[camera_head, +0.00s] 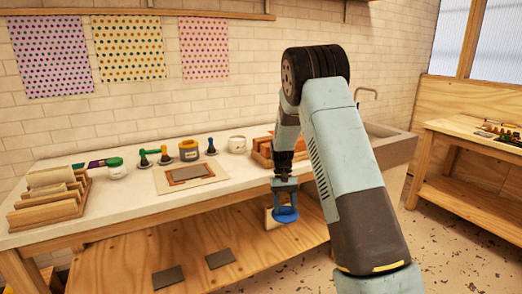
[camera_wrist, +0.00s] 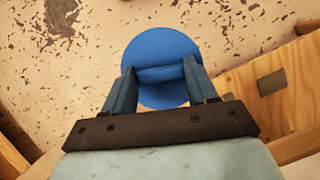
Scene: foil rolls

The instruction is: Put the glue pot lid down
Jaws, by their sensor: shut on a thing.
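The glue pot lid is a round blue disc with a raised grip bar, seen in the head view (camera_head: 286,216) and large in the wrist view (camera_wrist: 160,45). My gripper (camera_head: 285,197) is shut on the bar, with one finger on each side in the wrist view (camera_wrist: 157,76). The lid hangs in the air in front of the workbench (camera_head: 120,208), with speckled floor below it in the wrist view. An open white pot (camera_head: 237,145) stands on the bench. I cannot tell whether it is the glue pot.
Bare worktop lies along the front. Grey plates (camera_head: 169,279) lie on the lower shelf. A sink (camera_head: 392,146) is at right.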

